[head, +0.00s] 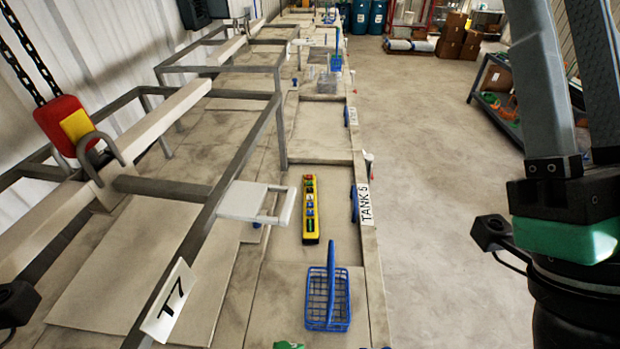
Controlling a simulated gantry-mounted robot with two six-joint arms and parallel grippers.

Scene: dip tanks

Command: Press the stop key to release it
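A long yellow control pendant (310,210) lies on the grey-beige top beside the TANK 5 sign (365,203). It carries a row of several coloured keys, with red, green and blue among them. The keys are too small to read, so I cannot tell which is the stop key or whether it is pressed in. Part of my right arm stands at the right edge, over the floor side, well apart from the pendant.
A blue wire basket (328,298) with a tall handle stands just in front of the pendant. A white bracket (257,203) juts out to its left. Grey frame rails (205,255) and a red-yellow hoist block (66,126) are at left.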

